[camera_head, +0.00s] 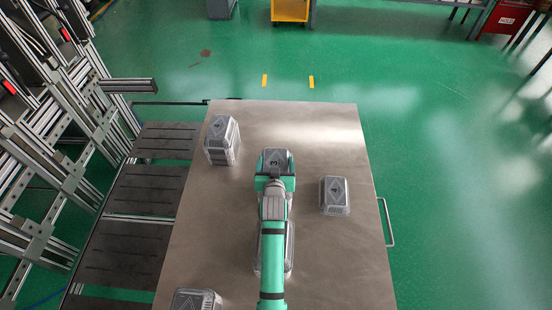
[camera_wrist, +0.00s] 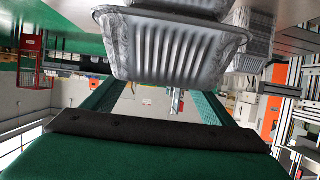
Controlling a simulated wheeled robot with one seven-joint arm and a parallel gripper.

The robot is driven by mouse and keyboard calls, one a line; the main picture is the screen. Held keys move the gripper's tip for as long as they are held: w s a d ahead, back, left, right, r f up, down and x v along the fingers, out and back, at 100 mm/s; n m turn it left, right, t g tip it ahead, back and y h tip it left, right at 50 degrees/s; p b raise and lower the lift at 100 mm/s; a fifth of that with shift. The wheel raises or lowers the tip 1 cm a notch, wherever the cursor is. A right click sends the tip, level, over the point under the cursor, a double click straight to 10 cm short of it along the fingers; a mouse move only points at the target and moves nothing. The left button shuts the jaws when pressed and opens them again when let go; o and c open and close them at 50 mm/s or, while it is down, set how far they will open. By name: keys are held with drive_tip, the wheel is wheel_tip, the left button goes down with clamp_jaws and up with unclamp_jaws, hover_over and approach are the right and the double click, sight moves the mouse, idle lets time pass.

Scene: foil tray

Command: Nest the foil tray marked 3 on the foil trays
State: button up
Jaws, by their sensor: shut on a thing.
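The foil tray marked 3 (camera_head: 275,158) is upside down, base up, just beyond my gripper (camera_head: 275,180) in the head view. My gripper is shut on this tray. In the wrist view a ribbed silver tray wall with its rim (camera_wrist: 165,50) fills the top middle, between the green fingers. A stack of foil trays (camera_head: 222,145) stands on the table, up and left of my gripper. More foil tray surface (camera_head: 258,255) shows along both sides of my arm, mostly hidden by it. Whether the held tray touches anything below is hard to tell.
A single marked foil tray (camera_head: 335,197) lies to the right on the metal table (camera_head: 330,130). Another foil tray (camera_head: 195,300) is cut off at the bottom left. The table has a handle (camera_head: 387,222) on its right edge. Its far right part is clear.

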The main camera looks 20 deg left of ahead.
drive_tip(key=shift+f, duration=2)
drive_tip(key=o, duration=1.1)
drive_tip(key=shift+s, duration=0.15)
drive_tip(key=v, duration=1)
drive_tip(key=shift+s+d+r, duration=0.15)
drive_tip(key=shift+s+r, duration=0.05)
drive_tip(key=shift+s, duration=0.05)
